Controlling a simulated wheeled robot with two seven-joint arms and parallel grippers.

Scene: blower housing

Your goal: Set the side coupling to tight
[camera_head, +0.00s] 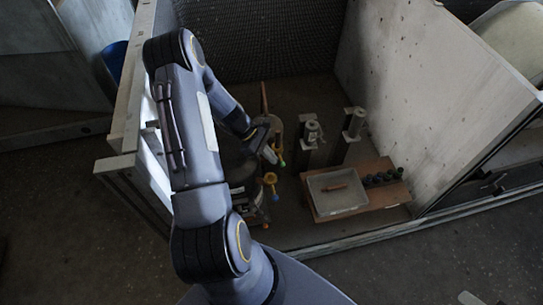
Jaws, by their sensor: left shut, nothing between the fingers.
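My left arm reaches down into the blower housing (440,90), and my left gripper (275,154) is shut at its end with nothing seen in it. Its fingers are close to a small coloured handle with a green end (281,161); I cannot tell whether they touch. Just below is a yellow fitting with a blue end (271,181), on the right side of a dark round body (243,178) partly hidden by my arm. I cannot tell which fitting is the side coupling or how it is set. My right gripper is not in view.
A brown board (395,195) carries a grey tray (322,207) with a reddish-brown piece, and several dark round parts (383,177). Pale walls enclose the space at left and right.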

